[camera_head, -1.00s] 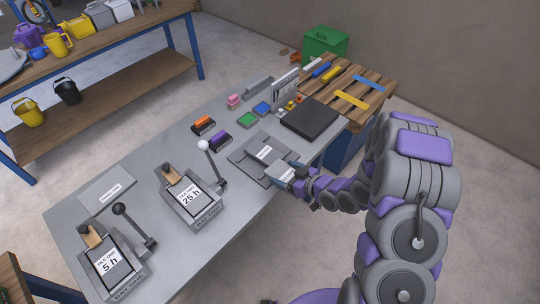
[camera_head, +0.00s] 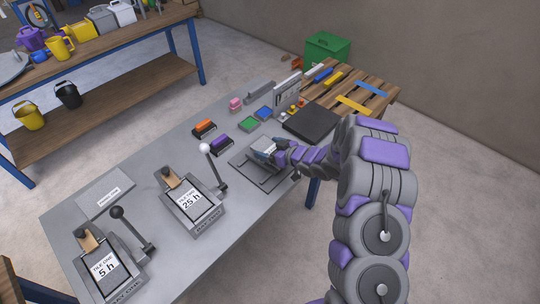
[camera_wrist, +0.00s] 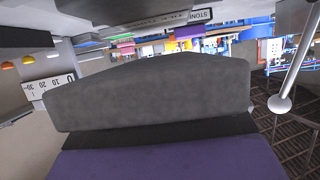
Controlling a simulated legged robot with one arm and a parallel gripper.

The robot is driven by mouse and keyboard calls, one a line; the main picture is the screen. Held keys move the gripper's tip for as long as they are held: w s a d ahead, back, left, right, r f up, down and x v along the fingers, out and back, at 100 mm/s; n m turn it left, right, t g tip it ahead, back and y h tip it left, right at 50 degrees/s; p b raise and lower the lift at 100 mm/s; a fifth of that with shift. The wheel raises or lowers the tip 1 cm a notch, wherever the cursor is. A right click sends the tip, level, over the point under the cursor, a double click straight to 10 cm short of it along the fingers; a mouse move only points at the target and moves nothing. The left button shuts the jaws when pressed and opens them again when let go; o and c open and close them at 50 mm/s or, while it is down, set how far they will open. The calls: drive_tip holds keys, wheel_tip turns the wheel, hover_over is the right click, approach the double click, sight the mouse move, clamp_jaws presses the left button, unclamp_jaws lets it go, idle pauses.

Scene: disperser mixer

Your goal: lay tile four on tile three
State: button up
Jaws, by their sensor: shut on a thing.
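My gripper (camera_head: 278,151) is shut on a grey tile with a white label, tile four (camera_head: 266,147), over the flat grey plate (camera_head: 246,163) in the middle of the bench. In the head view I cannot tell whether the tile touches what is below it. Tile three, whose label showed on the plate earlier, is covered by the held tile and my gripper. In the wrist view a large dark grey block fills the middle, and I cannot tell what lies under it.
Two lever stands holding tiles marked 5 h (camera_head: 103,265) and 25 h (camera_head: 190,203) stand on the left. A purple block (camera_head: 220,141) and an orange block (camera_head: 204,126) lie behind the plate. A black slab (camera_head: 311,123) lies to the right.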

wheel_tip(320, 180, down, 4)
drive_tip(key=shift+r+b, duration=0.15)
drive_tip(key=shift+b, duration=0.45)
drive_tip(key=shift+r, duration=0.1)
drive_tip(key=o, duration=1.2)
